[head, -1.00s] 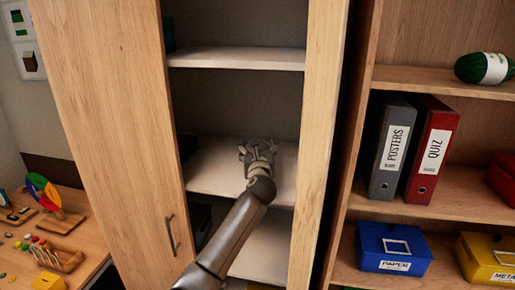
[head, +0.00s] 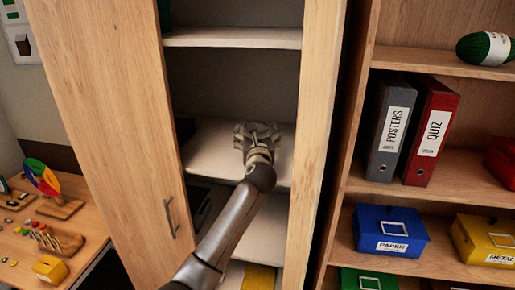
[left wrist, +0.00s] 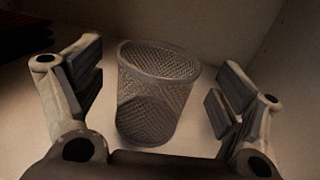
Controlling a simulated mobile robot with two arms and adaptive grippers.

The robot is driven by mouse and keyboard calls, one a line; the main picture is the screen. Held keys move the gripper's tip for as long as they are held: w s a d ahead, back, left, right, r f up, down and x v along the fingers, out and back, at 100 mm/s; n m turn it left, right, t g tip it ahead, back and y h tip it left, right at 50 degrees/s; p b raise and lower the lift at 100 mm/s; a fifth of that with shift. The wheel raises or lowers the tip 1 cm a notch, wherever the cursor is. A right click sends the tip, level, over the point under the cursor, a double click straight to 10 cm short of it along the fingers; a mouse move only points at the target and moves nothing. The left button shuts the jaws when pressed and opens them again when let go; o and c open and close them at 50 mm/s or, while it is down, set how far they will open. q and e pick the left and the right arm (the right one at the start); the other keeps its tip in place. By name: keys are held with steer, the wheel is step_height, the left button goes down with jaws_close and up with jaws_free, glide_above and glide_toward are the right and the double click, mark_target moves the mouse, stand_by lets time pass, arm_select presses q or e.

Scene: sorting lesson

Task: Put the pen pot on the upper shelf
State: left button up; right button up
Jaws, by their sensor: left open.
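The pen pot (left wrist: 155,95) is a dark grey wire-mesh cup. In the left wrist view it stands upright on a pale shelf (left wrist: 190,148), empty as far as I can see. My left gripper (left wrist: 160,85) is open, with one finger on each side of the pot and a gap on both sides. In the head view my left gripper (head: 257,130) reaches into the tall cabinet, over its middle shelf (head: 210,160); the pot cannot be made out there. The upper shelf (head: 235,38) is above the gripper, and its visible part is mostly bare. My right gripper is not in view.
The cabinet's wooden door (head: 105,120) stands at the left of the opening, and a wooden side panel (head: 315,130) bounds it at the right. A bookcase with binders (head: 430,130) and a blue box (head: 390,232) stands further right. A dark object sits at the upper shelf's left end.

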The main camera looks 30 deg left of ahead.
arm_select(q)
steer(key=b+v, duration=0.2)
steer(key=v, duration=0.6)
steer(key=shift+s+d, duration=0.15)
steer(key=shift+s+d+b, duration=0.2)
steer(key=shift+s+b, duration=0.1)
steer(key=shift+s, duration=0.15)
